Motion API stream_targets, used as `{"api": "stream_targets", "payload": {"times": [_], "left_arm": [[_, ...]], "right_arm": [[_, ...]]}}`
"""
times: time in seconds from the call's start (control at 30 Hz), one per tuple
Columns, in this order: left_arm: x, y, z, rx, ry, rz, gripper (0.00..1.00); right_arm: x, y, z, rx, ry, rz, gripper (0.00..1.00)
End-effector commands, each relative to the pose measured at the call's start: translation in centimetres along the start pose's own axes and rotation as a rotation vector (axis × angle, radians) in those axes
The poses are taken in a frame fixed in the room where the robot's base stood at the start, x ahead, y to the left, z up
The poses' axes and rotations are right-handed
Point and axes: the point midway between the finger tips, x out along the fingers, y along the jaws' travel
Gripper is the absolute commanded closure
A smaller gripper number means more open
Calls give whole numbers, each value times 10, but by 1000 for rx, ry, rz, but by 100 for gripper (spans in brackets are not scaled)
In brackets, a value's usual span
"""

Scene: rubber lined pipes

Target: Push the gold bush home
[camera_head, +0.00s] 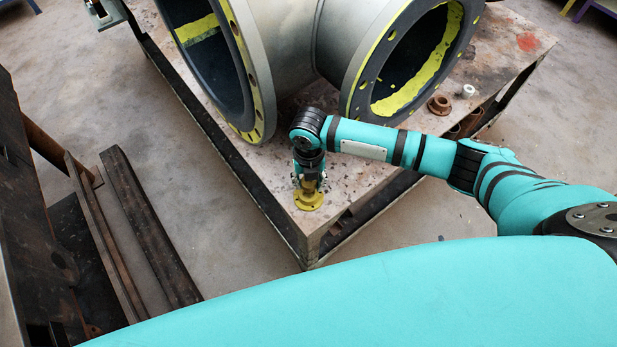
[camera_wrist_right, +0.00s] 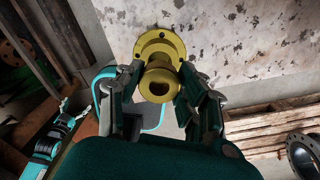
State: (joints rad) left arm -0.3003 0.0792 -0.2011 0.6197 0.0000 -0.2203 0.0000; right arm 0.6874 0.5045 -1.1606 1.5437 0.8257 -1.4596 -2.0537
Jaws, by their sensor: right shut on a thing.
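The gold bush (camera_wrist_right: 158,82) is a hollow gold cylinder, seen end-on in the right wrist view. My right gripper (camera_wrist_right: 158,88) is shut on it, one finger on each side. A gold round flange (camera_wrist_right: 155,46) with small holes lies flat on the table just beyond the bush. They line up closely; I cannot tell how deep the bush sits or whether they are one piece. In the head view my right gripper (camera_head: 309,178) points down above the flange at the table's near corner. Part of my left arm shows small at the wrist view's left; its jaws are unclear.
A large grey flanged pipe (camera_head: 290,45) with a dark lining and yellow patches stands on the worn table (camera_head: 375,190) behind my right arm. A brown ring (camera_head: 440,104) and a white piece (camera_head: 468,91) sit at right. Rusty beams (camera_head: 140,220) lie left.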

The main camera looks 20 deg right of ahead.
Motion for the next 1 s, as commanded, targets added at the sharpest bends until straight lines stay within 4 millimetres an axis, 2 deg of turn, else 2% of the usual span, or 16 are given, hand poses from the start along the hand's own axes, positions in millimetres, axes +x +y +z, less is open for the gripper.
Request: {"api": "stream_targets", "payload": {"times": [0.6, 1.0], "left_arm": [[16, 0, 1, 0, 1, 0, 11], [16, 0, 1, -1, 1, 0, 11]], "right_arm": [[31, 0, 0, -1, 0, 0, 96], [39, 0, -1, -1, 1, 0, 96]]}}
